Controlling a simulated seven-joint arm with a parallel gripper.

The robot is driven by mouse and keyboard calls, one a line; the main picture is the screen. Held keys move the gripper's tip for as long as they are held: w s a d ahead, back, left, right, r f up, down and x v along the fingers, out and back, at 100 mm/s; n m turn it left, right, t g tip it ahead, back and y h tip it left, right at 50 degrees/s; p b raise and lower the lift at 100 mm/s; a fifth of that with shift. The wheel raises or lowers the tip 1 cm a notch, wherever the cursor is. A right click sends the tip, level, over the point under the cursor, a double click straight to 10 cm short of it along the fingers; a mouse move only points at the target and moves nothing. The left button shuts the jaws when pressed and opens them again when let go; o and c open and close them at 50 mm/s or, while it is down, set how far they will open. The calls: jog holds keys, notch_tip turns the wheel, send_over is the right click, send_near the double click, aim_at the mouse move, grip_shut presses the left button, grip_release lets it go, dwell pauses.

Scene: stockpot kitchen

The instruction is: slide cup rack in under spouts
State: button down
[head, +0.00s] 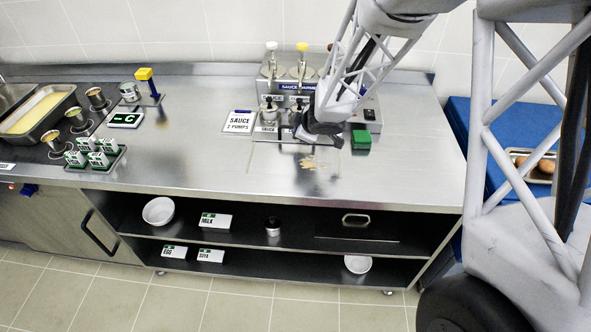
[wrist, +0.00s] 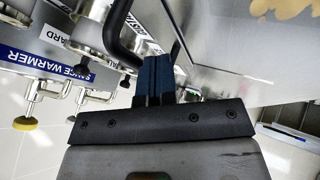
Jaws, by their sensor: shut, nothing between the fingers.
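The sauce warmer (head: 291,76) stands against the back wall, with one white-topped and one yellow-topped pump. In front of its base are small dark-topped containers (head: 268,108) and a labelled low front, which seems to be the cup rack (head: 266,129); my gripper hides its right part. My gripper (head: 318,137) is shut and empty, low over the counter at the rack's right front. In the wrist view, the shut fingers (wrist: 155,75) are beside a black bent handle (wrist: 117,35); I cannot tell if they touch. The warmer's blue label (wrist: 45,62) appears upside down there.
A "SAUCE 2 PUMPS" card (head: 239,122) stands left of the rack. A green block (head: 361,139) is right of my gripper. A tan spill (head: 314,163) lies in front. The counter's middle left (head: 195,150) is clear.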

jog(key=shift+w, duration=1.35)
jog(key=shift+s, duration=0.2)
jog(key=shift+s+f, duration=0.2)
jog(key=shift+s, duration=0.65)
jog(key=shift+s+f, duration=0.15)
jog(key=shift+s, duration=1.05)
jog(key=v, duration=1)
